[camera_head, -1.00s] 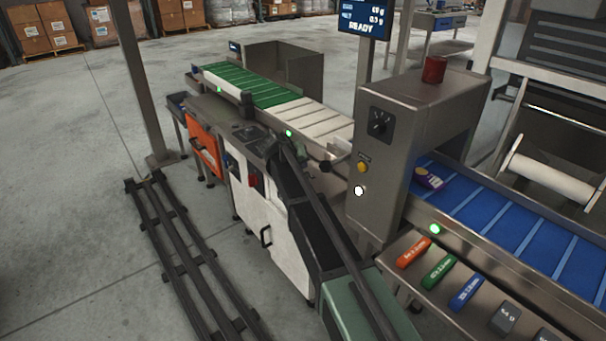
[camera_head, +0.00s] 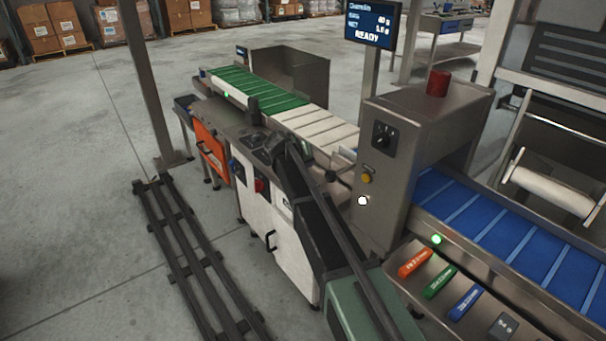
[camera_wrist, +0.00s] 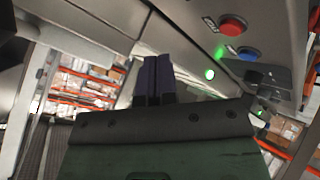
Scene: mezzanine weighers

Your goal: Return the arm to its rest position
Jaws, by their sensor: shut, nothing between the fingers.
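My gripper (camera_wrist: 153,80) shows in the wrist view as two dark purple fingers side by side, shut with nothing between them. It points up toward the underside of a grey machine housing, apart from the red button and green lights. In the head view my arm runs from the bottom centre up and left, in front of the white cabinet (camera_head: 285,235). The gripper itself is hard to make out there.
A grey tunnel housing (camera_head: 415,120) with a red beacon stands right of my arm. A blue belt (camera_head: 480,220) runs from it, with coloured test pieces (camera_head: 438,281) on a shelf in front. A green-and-white conveyor (camera_head: 265,92) lies behind. Floor rails (camera_head: 195,255) run at left.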

